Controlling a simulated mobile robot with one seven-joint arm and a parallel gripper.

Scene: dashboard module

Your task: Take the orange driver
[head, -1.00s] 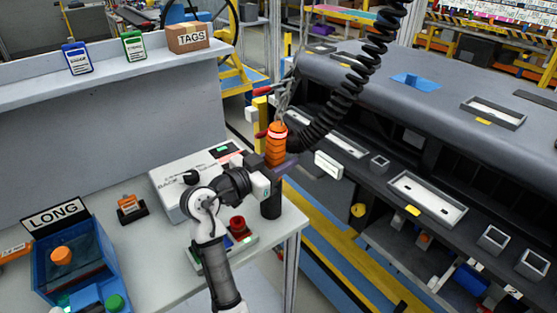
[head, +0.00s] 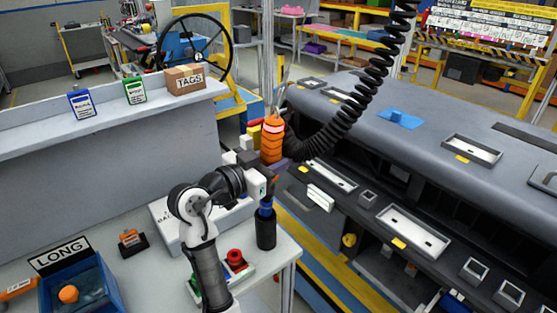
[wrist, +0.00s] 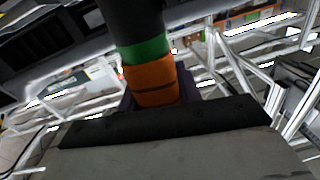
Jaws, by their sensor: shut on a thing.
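The orange driver (head: 272,142) stands upright at the right end of the grey bench, with a black coiled cable beside it. My gripper (head: 270,172) is shut on the driver below its orange body. In the wrist view the driver's orange part (wrist: 157,82), a green band and a black section show between the jaws. Below the gripper, a blue part (head: 266,207) shows above a black cylinder (head: 266,232) at the bench edge. I cannot tell whether the blue part still sits inside the cylinder. The jaws hide the driver's middle in the head view.
The coiled cable (head: 352,112) arcs up to the right. The dark dashboard module (head: 440,175) fills the right side. A red button (head: 234,257) and a blue bin (head: 97,290) are on the bench. A shelf with a TAGS box (head: 184,78) stands behind.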

